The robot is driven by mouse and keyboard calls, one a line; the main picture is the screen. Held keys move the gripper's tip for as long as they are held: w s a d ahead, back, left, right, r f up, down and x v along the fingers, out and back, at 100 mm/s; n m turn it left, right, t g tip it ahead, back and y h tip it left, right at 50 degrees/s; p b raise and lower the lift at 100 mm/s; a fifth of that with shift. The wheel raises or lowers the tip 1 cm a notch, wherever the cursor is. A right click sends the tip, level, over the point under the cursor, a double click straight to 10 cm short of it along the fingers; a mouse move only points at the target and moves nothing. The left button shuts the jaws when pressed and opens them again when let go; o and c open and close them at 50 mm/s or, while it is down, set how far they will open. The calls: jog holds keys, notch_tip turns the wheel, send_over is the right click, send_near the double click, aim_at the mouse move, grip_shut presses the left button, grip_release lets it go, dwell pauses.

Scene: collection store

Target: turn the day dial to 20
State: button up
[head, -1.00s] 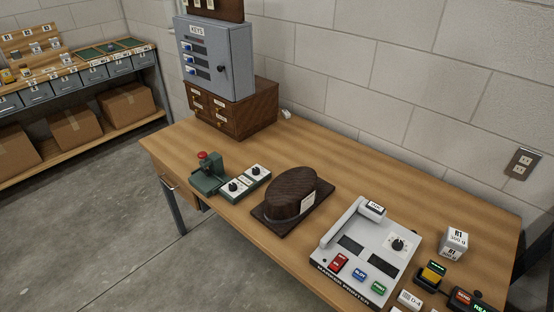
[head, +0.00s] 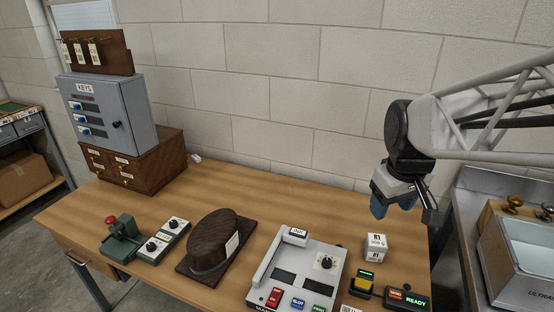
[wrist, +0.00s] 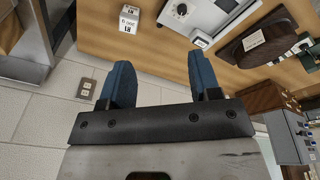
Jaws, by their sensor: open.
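A green unit with a red-topped press (head: 120,238) stands at the table's left front. Beside it is a panel with two black dials on white plates, a nearer one (head: 152,246) and a farther one (head: 174,225). Another black dial (head: 326,262) is on the grey marker printer (head: 262,268). The dial labels and settings are too small to read, so I cannot tell which is the day dial. My gripper (head: 405,211) is open and empty, above the table's right end, far from the green unit. Its blue fingers (wrist: 160,76) stand apart in the wrist view.
A brown hat-shaped block (head: 214,240) stands between the green unit and the printer. A white weight box (head: 375,247), yellow button (head: 363,283) and READY display (head: 408,301) are at right. The key cabinet (head: 105,112) sits on wooden drawers (head: 140,165).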

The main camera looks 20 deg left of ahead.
jog(key=w+a+f+n, duration=0.2)
jog(key=w+a+n, duration=0.1)
jog(key=a, duration=0.6)
jog(key=w+a+f+n, duration=0.1)
jog(key=w+a+n, duration=0.25)
jog(key=a, duration=0.55)
jog(key=n+g, duration=0.2)
jog(key=n, duration=1.1)
send_over(150, 245)
jog(key=shift+h, duration=0.3)
notch_tip(150, 245, down, 23)
jog(key=shift+w+f, duration=0.1)
jog(key=shift+f, duration=0.1)
jog(key=shift+f, duration=3.9)
jog(key=shift+c, duration=0.4)
